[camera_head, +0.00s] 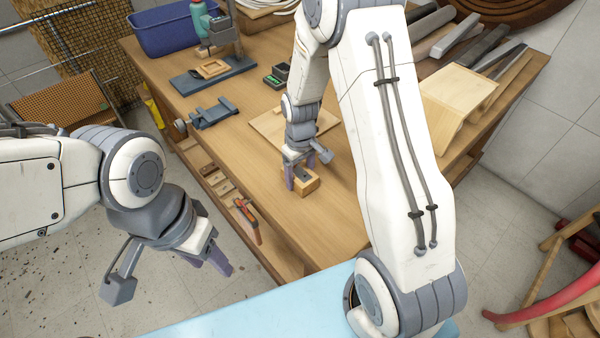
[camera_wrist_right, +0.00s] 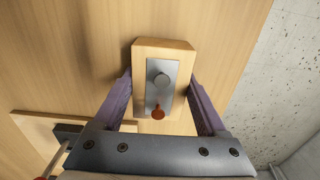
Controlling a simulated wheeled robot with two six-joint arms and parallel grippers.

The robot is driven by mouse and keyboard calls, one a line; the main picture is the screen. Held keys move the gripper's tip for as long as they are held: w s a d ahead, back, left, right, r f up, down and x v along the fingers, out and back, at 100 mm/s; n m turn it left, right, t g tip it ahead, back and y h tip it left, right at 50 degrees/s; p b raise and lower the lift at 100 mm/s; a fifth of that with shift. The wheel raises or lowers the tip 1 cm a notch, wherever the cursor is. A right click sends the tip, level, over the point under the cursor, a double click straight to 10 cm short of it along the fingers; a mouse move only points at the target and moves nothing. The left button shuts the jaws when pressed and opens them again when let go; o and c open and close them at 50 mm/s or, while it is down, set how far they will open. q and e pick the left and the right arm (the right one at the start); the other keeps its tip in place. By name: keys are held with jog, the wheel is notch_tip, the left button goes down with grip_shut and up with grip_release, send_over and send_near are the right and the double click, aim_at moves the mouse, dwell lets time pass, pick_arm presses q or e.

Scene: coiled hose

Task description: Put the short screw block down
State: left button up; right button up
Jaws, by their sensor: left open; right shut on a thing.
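My right gripper (camera_head: 301,178) is shut on the block, one purple finger on each side. The block is at or very close to the bench top; I cannot tell whether it touches. My left gripper (camera_head: 208,257) is open and empty, off the bench, above the floor at the left.
The wooden workbench (camera_head: 345,215) has clear room around the block. A flat wooden board (camera_head: 268,124) lies behind it. A grey vise (camera_head: 212,113), a green-and-black box (camera_head: 277,76) and a blue bin (camera_head: 172,30) stand further back. Wood and metal bars lie at the right.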

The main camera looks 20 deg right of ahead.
aim_at(300, 173)
jog(key=shift+f, duration=0.2)
jog(key=o, duration=1.4)
jog(key=shift+r, duration=0.15)
jog(key=shift+r, duration=0.2)
notch_tip(300, 173, up, 11)
jog(key=b, duration=0.2)
jog(key=s+a+r+n, duration=0.2)
jog(key=s+a+r, duration=0.3)
jog(key=s+a, duration=0.6)
jog(key=s+a+n+y, duration=0.1)
jog(key=s+a, duration=0.2)
jog(key=s, duration=0.9)
jog(key=shift+s+f, duration=0.2)
jog(key=shift+s, duration=0.2)
